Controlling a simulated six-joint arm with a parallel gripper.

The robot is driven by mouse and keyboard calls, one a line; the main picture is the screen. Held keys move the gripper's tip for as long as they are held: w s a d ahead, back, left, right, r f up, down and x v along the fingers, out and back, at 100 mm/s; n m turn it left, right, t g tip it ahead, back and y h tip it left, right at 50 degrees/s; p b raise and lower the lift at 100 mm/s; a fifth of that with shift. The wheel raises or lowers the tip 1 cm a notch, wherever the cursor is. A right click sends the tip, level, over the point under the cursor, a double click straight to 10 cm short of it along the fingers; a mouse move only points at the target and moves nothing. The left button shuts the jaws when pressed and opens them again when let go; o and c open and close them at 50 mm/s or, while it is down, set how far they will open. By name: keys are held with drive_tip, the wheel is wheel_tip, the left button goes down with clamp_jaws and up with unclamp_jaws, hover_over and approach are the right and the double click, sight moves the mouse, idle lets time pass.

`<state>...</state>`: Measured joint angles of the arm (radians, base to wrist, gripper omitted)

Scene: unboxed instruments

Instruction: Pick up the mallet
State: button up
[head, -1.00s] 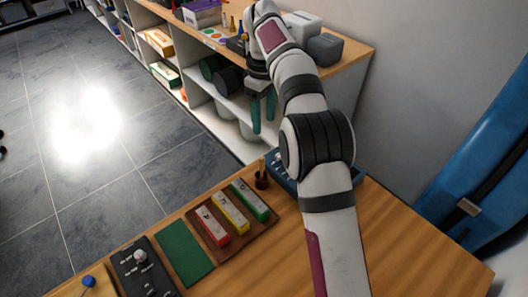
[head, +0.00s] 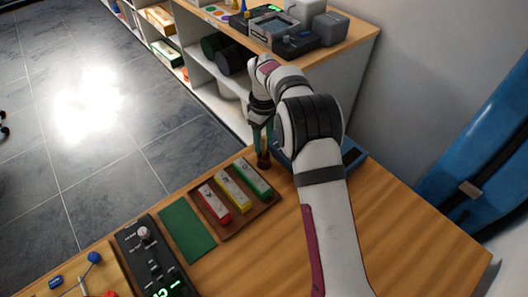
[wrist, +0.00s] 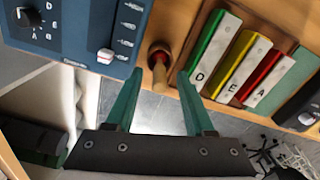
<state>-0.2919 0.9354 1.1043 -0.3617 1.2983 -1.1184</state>
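The mallet shows as a light wooden stick (wrist: 159,74) standing in a small dark reddish-brown holder (wrist: 160,50) at the table edge. In the head view the dark holder (head: 263,161) shows just below my fingers, and the stick is mostly hidden by them. My gripper (wrist: 160,76) is open, with its two green fingers pointing at the holder. In the wrist view the stick lies between the fingertips, with a gap on each side. In the head view my gripper (head: 263,140) is right above the holder.
A blue control box (wrist: 85,25) stands close beside the holder. On the other side is a brown board (head: 262,210) with red, yellow and green lettered bars. A green mat (head: 187,229) and a black device (head: 150,255) lie farther left. Shelves (head: 345,60) stand behind, past a floor gap.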

clamp_jaws()
drive_tip(key=r, duration=0.4)
drive_tip(key=shift+d+r, duration=0.35)
drive_tip(key=s+d+r, duration=0.2)
drive_tip(key=d+r, duration=0.4)
drive_tip(key=d, duration=0.4)
drive_tip(key=shift+s+d+r, duration=0.2)
drive_tip(key=shift+s+d, duration=0.15)
drive_tip(key=shift+s, duration=0.05)
drive_tip(key=shift+c, duration=2.4)
unclamp_jaws()
clamp_jaws()
drive_tip(key=s+a, duration=0.5)
drive_tip(key=a, duration=0.8)
drive_tip(key=shift+s+a+r, duration=0.15)
drive_tip(key=shift+a+r, duration=0.05)
drive_tip(key=shift+r, duration=0.05)
